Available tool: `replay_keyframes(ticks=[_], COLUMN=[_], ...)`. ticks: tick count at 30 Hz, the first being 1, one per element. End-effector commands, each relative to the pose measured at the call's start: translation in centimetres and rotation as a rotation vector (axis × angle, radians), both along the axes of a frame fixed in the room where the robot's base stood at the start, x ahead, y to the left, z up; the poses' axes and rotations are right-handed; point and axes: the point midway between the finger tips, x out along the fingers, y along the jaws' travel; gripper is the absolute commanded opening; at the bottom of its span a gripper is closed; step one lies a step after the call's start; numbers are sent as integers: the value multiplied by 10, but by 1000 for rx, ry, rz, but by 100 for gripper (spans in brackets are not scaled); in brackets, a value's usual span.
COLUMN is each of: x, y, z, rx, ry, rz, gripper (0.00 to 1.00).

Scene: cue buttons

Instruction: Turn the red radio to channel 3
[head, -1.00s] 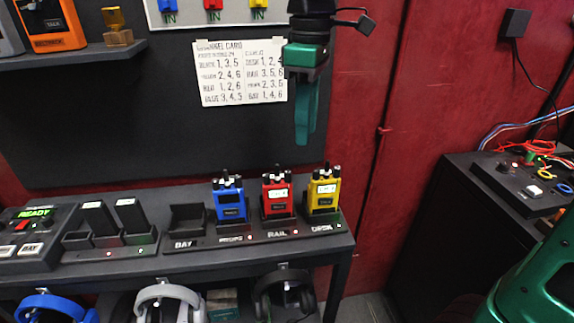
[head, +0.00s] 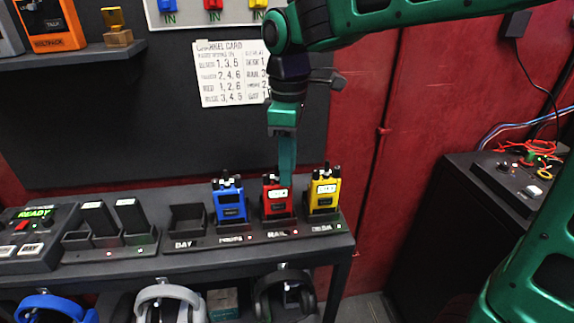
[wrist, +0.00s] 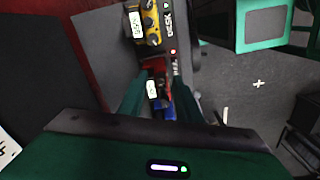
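The red radio (head: 276,203) stands upright in the RAIL slot of the dock, between the blue radio (head: 230,201) and the yellow radio (head: 323,192). In the wrist view the red radio (wrist: 155,88) lies between my fingers, partly hidden, with its small lit screen showing. My gripper (head: 287,184) points down above the red radio's top right side and hides part of its top. Its fingers look apart in the wrist view, with nothing clearly held. The knob and the channel number are too small to make out.
A channel card (head: 229,75) hangs on the dark board, partly covered by my arm. An empty DAY slot (head: 187,219) is left of the blue radio. The yellow radio stands close on the right. Headphones (head: 285,289) hang under the shelf.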

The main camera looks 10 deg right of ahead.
Motion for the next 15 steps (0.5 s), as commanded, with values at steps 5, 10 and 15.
replay_keyframes(ticks=[5,10,15], x=[0,0,0], y=[0,0,0], z=[-4,-4,-4], rx=[0,0,0], ry=[0,0,0], rz=[0,0,0], gripper=[31,31,0])
